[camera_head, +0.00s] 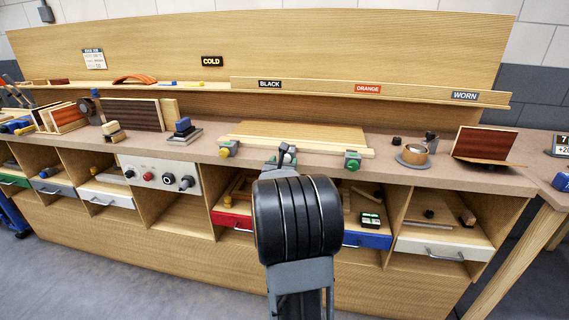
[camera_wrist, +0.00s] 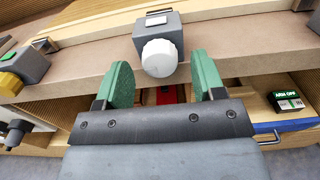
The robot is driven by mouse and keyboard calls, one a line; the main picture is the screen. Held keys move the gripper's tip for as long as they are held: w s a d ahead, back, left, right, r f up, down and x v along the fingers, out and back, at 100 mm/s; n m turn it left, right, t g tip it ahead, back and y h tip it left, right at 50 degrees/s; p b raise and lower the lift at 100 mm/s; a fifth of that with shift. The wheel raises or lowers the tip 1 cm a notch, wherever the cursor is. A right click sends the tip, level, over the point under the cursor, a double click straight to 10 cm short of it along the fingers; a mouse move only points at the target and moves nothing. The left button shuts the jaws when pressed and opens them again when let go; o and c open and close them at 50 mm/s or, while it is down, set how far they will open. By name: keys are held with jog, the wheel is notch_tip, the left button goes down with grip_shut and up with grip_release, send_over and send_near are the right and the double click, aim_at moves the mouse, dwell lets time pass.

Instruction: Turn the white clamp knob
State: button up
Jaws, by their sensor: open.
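The white clamp knob (camera_wrist: 160,57) shows in the wrist view, on the front of a grey clamp block (camera_wrist: 158,32) at the bench's front edge. My gripper (camera_wrist: 166,78) has green-padded fingers, spread open, one to each side just below the knob. The knob sits between and slightly beyond the fingertips, and I see no contact. In the head view my black wrist hides the knob, and part of my gripper (camera_head: 283,152) shows at the bench edge.
A clamp with a yellow knob (camera_head: 224,152) stands left and one with a green knob (camera_head: 353,160) right. A wooden panel (camera_head: 303,133) lies behind them. Below the bench edge are open cubbies, a red drawer (camera_head: 228,219) and a blue drawer (camera_head: 374,240). A small box labelled "ARM OFF" (camera_wrist: 287,101) sits in a cubby.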

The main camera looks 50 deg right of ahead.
jog(key=shift+w+d, duration=0.25)
jog(key=shift+d, duration=0.1)
jog(key=shift+c, duration=0.4)
jog(key=c, duration=0.8)
jog(key=m+b, duration=0.1)
jog(key=b, duration=0.3)
jog(key=shift+m, duration=0.4)
jog(key=shift+c, duration=0.2)
jog(key=o, duration=0.9)
